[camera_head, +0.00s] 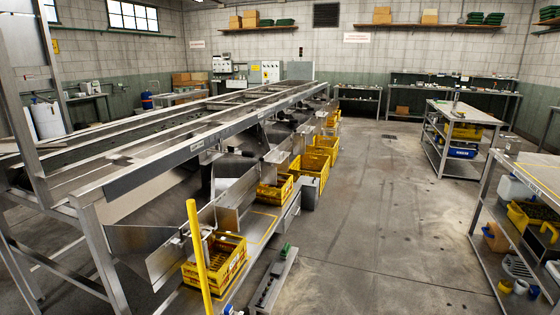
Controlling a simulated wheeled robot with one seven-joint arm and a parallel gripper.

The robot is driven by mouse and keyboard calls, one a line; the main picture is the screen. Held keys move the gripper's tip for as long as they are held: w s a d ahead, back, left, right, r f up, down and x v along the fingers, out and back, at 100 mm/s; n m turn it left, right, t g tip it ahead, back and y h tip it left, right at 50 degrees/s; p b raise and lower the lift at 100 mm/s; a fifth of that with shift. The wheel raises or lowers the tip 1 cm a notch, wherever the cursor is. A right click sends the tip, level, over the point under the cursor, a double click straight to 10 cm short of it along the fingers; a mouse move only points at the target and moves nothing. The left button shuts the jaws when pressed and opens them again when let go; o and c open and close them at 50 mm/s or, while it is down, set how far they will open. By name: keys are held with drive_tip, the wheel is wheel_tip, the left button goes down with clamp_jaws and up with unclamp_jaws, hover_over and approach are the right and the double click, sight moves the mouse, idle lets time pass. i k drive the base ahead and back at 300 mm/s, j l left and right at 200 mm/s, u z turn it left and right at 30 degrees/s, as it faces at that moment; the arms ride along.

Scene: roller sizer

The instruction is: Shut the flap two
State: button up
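A long metal roller sizer (150,172) runs from the near left to the back middle. Along its right side are chutes with bare metal flap plates. The nearest plate (164,264) stands angled at the front chute, left of a yellow crate. Another plate (228,218) stands farther along, just behind that crate. More plates (276,155) follow toward the back. I cannot read any number, so I cannot tell which is flap two or whether it is open. My gripper is not in view.
Yellow crates (216,262) stand in a row below the chutes, with another (310,170) farther back. An upright yellow post (199,255) stands in front of the nearest crate. A low metal piece (272,282) lies beside the row. Shelved benches (445,170) stand right; the middle floor (370,210) is clear.

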sight(278, 156)
drive_tip(key=i+l+z, duration=0.1)
drive_tip(key=i+z, duration=0.3)
drive_tip(key=i, duration=0.8)
drive_tip(key=i+l, duration=0.1)
drive_tip(key=i, duration=1.75)
drive_tip(key=i+l, duration=0.15)
drive_tip(key=i, duration=1.75)
drive_tip(key=i+l+u, duration=0.1)
drive_tip(key=i+u, duration=0.3)
drive_tip(key=i+l+u, duration=0.4)
drive_tip(key=i, duration=0.2)
drive_tip(key=i+l+u, duration=0.4)
drive_tip(key=i+j, duration=0.05)
drive_tip(key=j, duration=0.05)
